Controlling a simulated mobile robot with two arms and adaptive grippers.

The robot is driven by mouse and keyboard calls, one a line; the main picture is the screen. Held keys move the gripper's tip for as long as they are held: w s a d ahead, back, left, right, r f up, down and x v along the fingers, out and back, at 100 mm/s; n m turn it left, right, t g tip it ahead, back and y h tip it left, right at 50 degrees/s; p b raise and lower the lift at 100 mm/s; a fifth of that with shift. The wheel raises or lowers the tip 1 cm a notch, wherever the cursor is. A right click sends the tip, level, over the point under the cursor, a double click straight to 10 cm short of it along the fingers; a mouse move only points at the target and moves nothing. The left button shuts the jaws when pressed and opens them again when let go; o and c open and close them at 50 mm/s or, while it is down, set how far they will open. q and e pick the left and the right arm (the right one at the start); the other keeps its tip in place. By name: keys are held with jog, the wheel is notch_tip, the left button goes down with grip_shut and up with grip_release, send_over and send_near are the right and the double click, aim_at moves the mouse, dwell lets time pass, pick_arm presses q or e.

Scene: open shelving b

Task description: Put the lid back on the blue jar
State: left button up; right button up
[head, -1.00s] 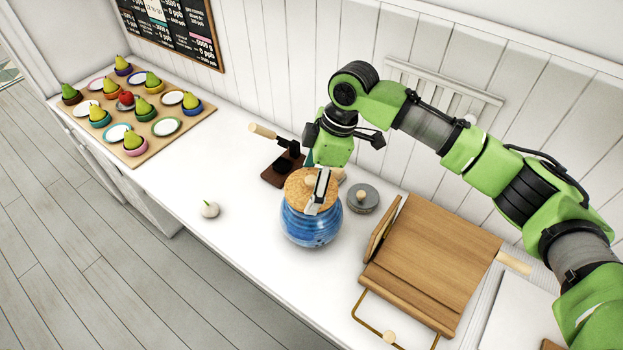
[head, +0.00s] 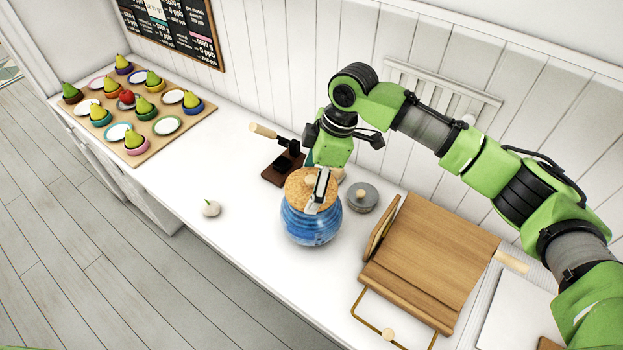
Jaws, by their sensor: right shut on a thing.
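The blue jar (head: 311,224) stands upright on the white counter. The cork-coloured lid (head: 299,194) sits over the jar's mouth and looks about level; I cannot tell whether it is fully seated. My right gripper (head: 318,190) reaches down from behind and is shut on the lid's knob, which its fingers partly hide. My left gripper is not in view.
A grey round lidded pot (head: 362,197) stands close to the right of the jar. A wooden stand (head: 430,262) is further right. A dark wooden tool with a pale handle (head: 283,166) lies behind. A garlic bulb (head: 211,208) and a board of pears (head: 152,150) are left.

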dwell(0.4)
jog(key=o, duration=1.1)
jog(key=shift+r+p, duration=3.55)
jog(key=shift+p, duration=0.35)
jog(key=shift+c, duration=0.4)
grip_shut()
jog(key=shift+f, duration=0.15)
